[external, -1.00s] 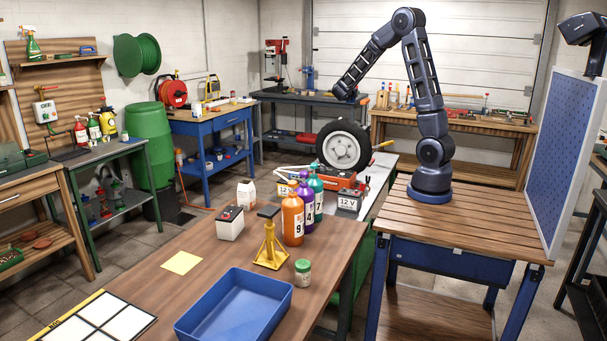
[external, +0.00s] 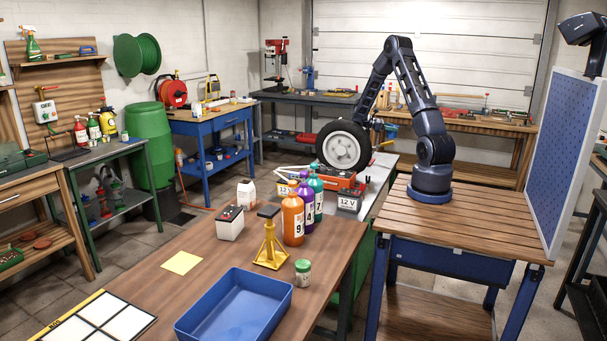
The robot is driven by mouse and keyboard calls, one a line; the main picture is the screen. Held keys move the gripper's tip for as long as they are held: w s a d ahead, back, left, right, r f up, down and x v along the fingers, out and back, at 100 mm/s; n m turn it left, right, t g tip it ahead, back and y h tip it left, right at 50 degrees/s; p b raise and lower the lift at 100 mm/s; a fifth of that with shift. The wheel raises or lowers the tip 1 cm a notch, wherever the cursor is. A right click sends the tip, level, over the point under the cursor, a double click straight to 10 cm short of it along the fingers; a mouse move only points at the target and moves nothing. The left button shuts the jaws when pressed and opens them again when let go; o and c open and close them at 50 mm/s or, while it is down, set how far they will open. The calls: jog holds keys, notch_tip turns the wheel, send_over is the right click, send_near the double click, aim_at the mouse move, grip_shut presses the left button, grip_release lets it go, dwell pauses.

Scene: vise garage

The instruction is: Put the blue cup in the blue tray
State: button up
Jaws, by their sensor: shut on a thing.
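The blue tray (external: 236,306) lies empty on the brown workbench at the front. My arm reaches away from the tray, and my gripper (external: 379,126) is low beside the right side of the wheel. It is small and dark in this view. A small blue thing that looks like the blue cup (external: 391,131) shows at my gripper, and my gripper is shut on it. The fingers and part of the cup are too small or hidden to make out.

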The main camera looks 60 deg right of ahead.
jog(key=s+a+f+m+t+y, duration=0.4)
jog(key=a+f+m+t+y, duration=0.15)
jog(key=f+m+y, duration=0.35)
jog(key=s+a+f+m+t+y, duration=0.45)
jog(key=a+f+m+y, duration=0.35)
jog(key=y, duration=0.3)
jog(key=w+d+f+m+t+h, duration=0.1)
jog(key=w+d+m+t+h, duration=0.4)
jog(key=m+t, duration=0.45)
jog(key=w+d+m+t+h, duration=0.2)
jog(key=d+m+t+h, duration=0.2)
jog(key=d+m+t, duration=0.55)
jog(key=shift+n+t, duration=0.7)
jog(key=shift+t, duration=0.1)
jog(key=x, duration=0.6)
jog(key=a+r+x, duration=0.1)
jog(key=x, duration=0.5)
jog(key=r+x, duration=0.1)
jog(key=x, duration=0.4)
jog(key=shift+w+a, duration=0.2)
jog(key=shift+a, duration=0.2)
jog(key=shift+w+f+h, duration=0.25)
jog(key=shift+f+h, duration=0.1)
jog(key=shift+h, duration=0.05)
jog(key=shift+f, duration=1.5)
jog(key=shift+f, duration=0.1)
